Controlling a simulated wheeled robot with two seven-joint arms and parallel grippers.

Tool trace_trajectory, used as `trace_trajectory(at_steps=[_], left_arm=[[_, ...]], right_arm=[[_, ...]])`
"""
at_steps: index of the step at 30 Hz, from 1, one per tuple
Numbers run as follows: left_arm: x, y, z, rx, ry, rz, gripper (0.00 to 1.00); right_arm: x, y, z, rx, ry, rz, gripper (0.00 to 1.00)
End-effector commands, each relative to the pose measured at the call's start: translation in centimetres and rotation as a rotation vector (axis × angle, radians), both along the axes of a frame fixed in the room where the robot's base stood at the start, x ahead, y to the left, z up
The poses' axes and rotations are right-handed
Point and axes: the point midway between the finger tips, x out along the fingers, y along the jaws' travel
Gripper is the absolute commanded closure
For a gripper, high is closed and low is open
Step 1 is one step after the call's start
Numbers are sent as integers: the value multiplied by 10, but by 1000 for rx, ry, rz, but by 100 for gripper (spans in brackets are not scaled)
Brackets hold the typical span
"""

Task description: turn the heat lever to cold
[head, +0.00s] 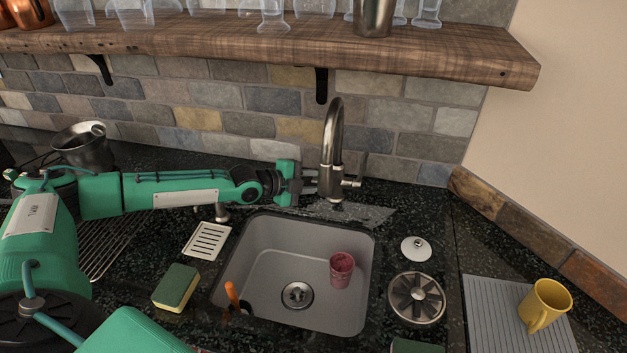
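The metal faucet (334,130) stands behind the sink, with its curved spout arching upward. Its small heat lever (352,183) sticks out to the right of the faucet body, low down. My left arm reaches in from the left, and my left gripper (312,184) is at the left side of the faucet's lower body, on the side away from the lever. The fingertips are small and partly merge with the faucet, so whether they touch it or how far apart they are is unclear. My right gripper is not in view.
The grey sink (260,280) holds a reddish cup (341,270) and an orange-handled tool (232,294). A sponge (176,287) lies left; a white lid (416,249) and round strainer (417,298) lie right. A yellow mug (546,304) stands farther right. A wooden shelf (440,60) with glasses overhangs.

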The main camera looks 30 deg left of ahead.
Motion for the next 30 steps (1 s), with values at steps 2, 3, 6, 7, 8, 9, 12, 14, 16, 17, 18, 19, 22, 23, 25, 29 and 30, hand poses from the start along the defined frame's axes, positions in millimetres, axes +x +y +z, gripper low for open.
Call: trace_trajectory(at_steps=[2,3,6,7,8,9,12,14,16,17,18,19,22,23,25,29,30], left_arm=[[0,0,0,0,0,0,71],[0,0,0,0,0,0,71],[0,0,0,0,0,0,77],[0,0,0,0,0,0,83],[0,0,0,0,0,0,89],[0,0,0,0,0,0,96],[0,0,0,0,0,1,100],[0,1,0,0,0,1,100],[0,1,0,1,0,2,100],[0,1,0,1,0,2,100],[0,1,0,2,0,1,100],[0,1,0,1,0,2,100],[1,2,0,2,1,2,100],[1,2,0,1,2,3,100],[1,2,-1,-1,6,3,100],[2,3,-1,-4,20,4,100],[2,3,-1,-5,27,5,100]], right_arm=[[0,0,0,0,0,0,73],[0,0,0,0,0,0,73],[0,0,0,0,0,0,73],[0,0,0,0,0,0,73],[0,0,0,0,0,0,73],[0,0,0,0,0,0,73],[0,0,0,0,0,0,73],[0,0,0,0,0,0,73],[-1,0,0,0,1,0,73],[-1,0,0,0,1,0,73],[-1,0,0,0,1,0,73],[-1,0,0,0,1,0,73],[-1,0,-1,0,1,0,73],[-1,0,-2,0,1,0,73],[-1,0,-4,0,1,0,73],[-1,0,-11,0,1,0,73],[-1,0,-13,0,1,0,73]])
